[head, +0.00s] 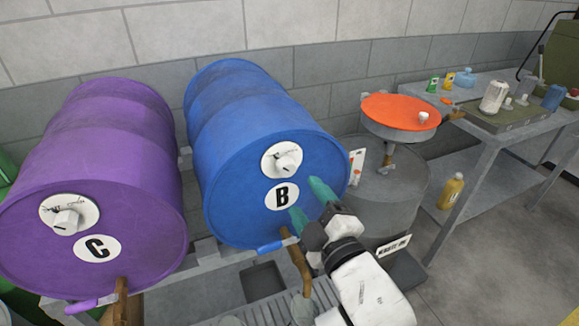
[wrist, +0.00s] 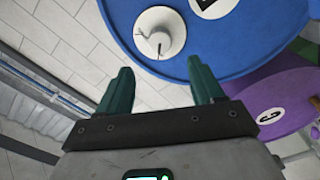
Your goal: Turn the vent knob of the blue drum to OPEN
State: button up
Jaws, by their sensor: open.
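The blue drum (head: 235,150) lies on its side on a rack, marked B on its front face. Its vent knob (head: 286,162) is a white knob on a round white dial in the upper part of that face. The dial's lettering is too small to read. My gripper (head: 309,202) is open and empty, below and right of the knob in the head view, with its green fingers toward the drum face. In the wrist view the knob (wrist: 156,40) shows beyond and between the fingers (wrist: 160,85), apart from them.
A purple drum (head: 95,180) marked C, with its own dial, lies at the left. An orange-topped stand (head: 400,112) on a grey drum is at the right. A grey table (head: 490,125) with bottles stands further right. A brown handle (head: 297,268) hangs below the blue drum.

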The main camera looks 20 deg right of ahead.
aim_at(288, 171)
jog(key=w+p, duration=0.1)
jog(key=w, duration=0.9)
jog(key=shift+d+f, duration=0.1)
jog(key=c, duration=1.1)
